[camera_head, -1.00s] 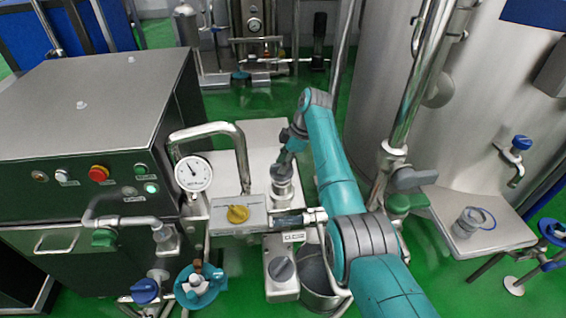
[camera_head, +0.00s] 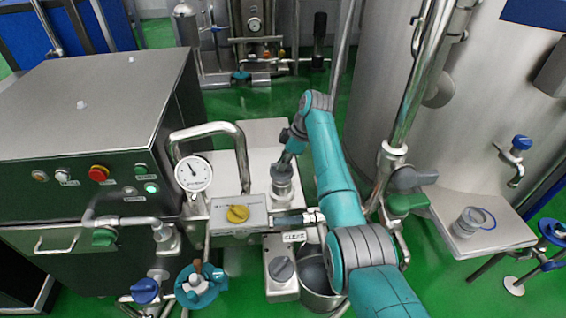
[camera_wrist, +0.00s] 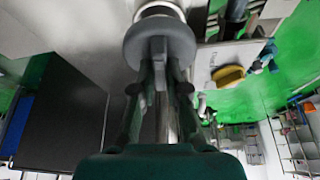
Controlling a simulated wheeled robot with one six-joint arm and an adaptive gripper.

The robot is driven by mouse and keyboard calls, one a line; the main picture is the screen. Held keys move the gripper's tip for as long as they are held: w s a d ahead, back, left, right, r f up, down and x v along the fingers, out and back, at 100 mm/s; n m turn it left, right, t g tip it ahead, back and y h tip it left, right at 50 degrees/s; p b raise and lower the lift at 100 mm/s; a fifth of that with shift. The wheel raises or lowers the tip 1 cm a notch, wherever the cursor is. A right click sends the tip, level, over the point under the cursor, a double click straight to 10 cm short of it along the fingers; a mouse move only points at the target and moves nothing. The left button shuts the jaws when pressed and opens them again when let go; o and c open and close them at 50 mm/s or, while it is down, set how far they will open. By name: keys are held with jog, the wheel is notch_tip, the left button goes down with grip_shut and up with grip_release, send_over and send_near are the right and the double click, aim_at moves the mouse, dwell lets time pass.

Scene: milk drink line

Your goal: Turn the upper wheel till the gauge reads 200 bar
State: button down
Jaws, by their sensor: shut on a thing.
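The upper wheel, a round grey handwheel (camera_head: 282,172), sits on a shiny metal fitting at the back end of the valve block. In the wrist view the wheel (camera_wrist: 158,42) fills the top centre. My gripper (camera_head: 284,160) comes down on it from above, and in the wrist view my gripper (camera_wrist: 160,68) has its fingers shut on the wheel. The arm and fingers hide part of the wheel. The white round gauge (camera_head: 193,174) stands left of the wheel; its dark needle points up and left. Its numbers are too small to read.
A bent steel pipe (camera_head: 240,150) rises between gauge and wheel. A large tank (camera_head: 480,110) stands right.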

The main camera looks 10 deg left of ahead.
jog(key=m+t, duration=0.1)
jog(key=m, duration=0.3)
jog(key=shift+s+t, duration=0.1)
jog(key=shift+t, duration=0.3)
jog(key=m+t, duration=0.1)
jog(key=m, duration=0.3)
jog(key=shift+s+h, duration=0.1)
jog(key=shift+h, duration=0.2)
jog(key=m, duration=0.2)
jog(key=m+t+h, duration=0.1)
jog(key=m, duration=0.1)
jog(key=shift+a+t, duration=0.1)
jog(key=shift+t, duration=0.2)
jog(key=shift+m+h, duration=0.9)
jog(key=shift+m, duration=1.2)
jog(key=c, duration=1.2)
grip_release()
jog(key=shift+s+r, duration=0.1)
